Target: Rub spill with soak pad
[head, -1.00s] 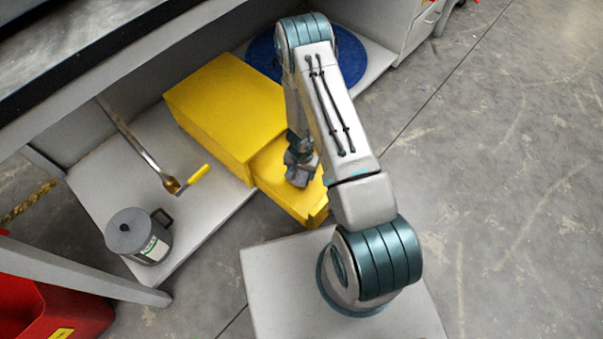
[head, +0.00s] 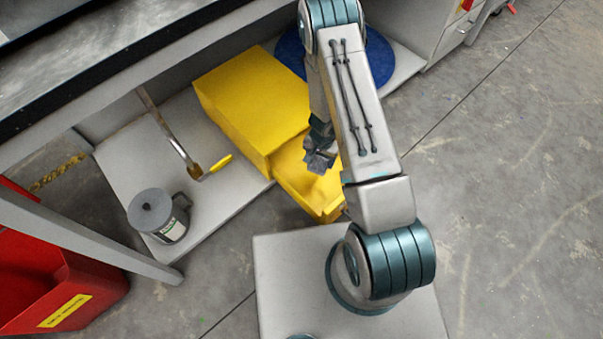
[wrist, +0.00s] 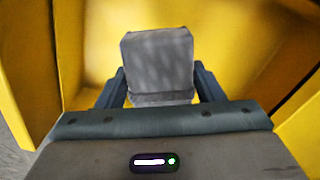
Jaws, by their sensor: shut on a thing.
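My gripper (head: 320,150) hangs low over the open yellow drawer (head: 322,200) at the front of a yellow box (head: 255,105). In the wrist view my gripper (wrist: 158,82) is shut on a grey, roughly square pad (wrist: 158,62), with one dark finger on each side. The pad's far end points into the yellow drawer, whose walls surround it in that view. I cannot tell whether the pad touches the drawer floor. I see no clear spill in either view; the drawer's inside is partly hidden by the pad and gripper.
A grey mug-like can (head: 158,215) and a yellow-handled tool (head: 215,168) are on the low shelf (head: 120,165) to the left. A red bin (head: 60,290) stands at lower left, below a grey beam. A blue disc (head: 290,50) lies behind the box. Open floor lies right.

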